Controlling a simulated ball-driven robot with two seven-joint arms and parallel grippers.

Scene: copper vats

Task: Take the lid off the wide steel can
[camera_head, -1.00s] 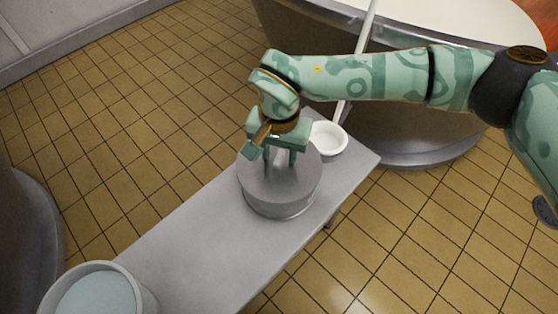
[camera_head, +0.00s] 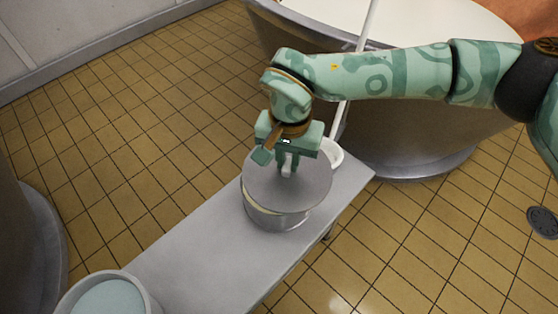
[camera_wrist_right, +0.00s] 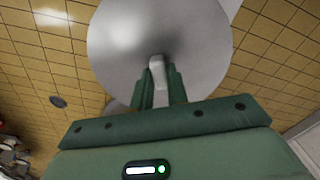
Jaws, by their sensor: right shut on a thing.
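The wide steel can (camera_head: 275,219) stands on the grey bench. Its round steel lid (camera_head: 310,189) is lifted a little above the rim and set off toward the upper right; a pale strip of the can's inside shows at the left. My right gripper (camera_head: 287,168) is above the lid, shut on the upright handle at its middle. In the right wrist view the lid (camera_wrist_right: 125,40) fills the upper middle, with its handle (camera_wrist_right: 158,75) between the two fingers. My left gripper is not in view.
The grey bench (camera_head: 205,250) runs from lower left to upper right. A pail with pale blue contents (camera_head: 110,298) is at lower left. Large vats (camera_head: 420,135) stand on both sides of the bench.

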